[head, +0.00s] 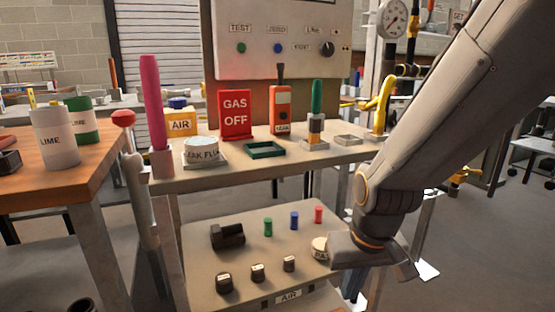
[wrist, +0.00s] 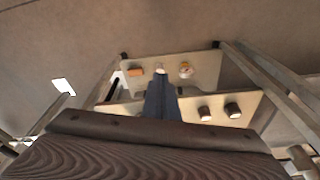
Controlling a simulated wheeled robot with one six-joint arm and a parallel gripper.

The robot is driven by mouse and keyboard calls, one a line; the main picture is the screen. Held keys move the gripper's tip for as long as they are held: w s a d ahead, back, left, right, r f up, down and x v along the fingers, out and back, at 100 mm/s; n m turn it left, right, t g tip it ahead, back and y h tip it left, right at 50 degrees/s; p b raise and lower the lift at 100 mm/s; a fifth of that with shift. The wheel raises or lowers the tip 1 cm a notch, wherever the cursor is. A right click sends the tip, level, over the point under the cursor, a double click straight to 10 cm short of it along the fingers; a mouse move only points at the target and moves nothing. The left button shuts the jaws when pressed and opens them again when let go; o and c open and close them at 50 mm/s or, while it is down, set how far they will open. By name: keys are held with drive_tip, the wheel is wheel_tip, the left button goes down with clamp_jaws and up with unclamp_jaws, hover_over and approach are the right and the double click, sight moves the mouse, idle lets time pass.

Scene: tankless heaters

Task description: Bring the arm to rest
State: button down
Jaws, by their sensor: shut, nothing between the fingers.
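My arm comes down from the upper right in the head view, in front of the right end of the bench. It bends near the lower shelf's right edge. In the wrist view my gripper (wrist: 160,76) is a dark blue-grey shape at the middle, with its fingers together and nothing between them. It points towards the small shelf seen beyond it. The arm hides part of the bench's right side and the floor behind it in the head view.
The bench top (head: 215,180) holds a red GAS OFF sign (head: 236,115), an orange meter (head: 281,109), a leak fluid tub (head: 201,152) and a green-handled tool (head: 316,105). The lower shelf (head: 245,258) carries several small fittings. A wooden table (head: 100,165) stands left.

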drive_tip(key=s+a+f+n+g+y+b, duration=0.15)
drive_tip(key=s+a+n+b, duration=0.5)
drive_tip(key=s+a, duration=0.75)
drive_tip(key=d+r+m+p, duration=0.2)
drive_tip(key=d+r+p, duration=0.4)
drive_tip(key=r+p, duration=0.3)
drive_tip(key=w+d+r+m+h+p, duration=0.1)
drive_tip(key=d+r+m+p, duration=0.2)
drive_tip(key=p, duration=1.1)
drive_tip(key=w+d+r+m+h+p, duration=0.1)
drive_tip(key=d+r+m+p, duration=0.1)
drive_tip(key=d+r+p, duration=0.7)
wheel_tip(320, 180, up, 6)
drive_tip(key=g+p, duration=0.1)
drive_tip(key=p, duration=0.2)
drive_tip(key=shift+d+r+m, duration=0.2)
drive_tip(key=shift+d+m, duration=0.15)
drive_tip(key=shift+d, duration=0.05)
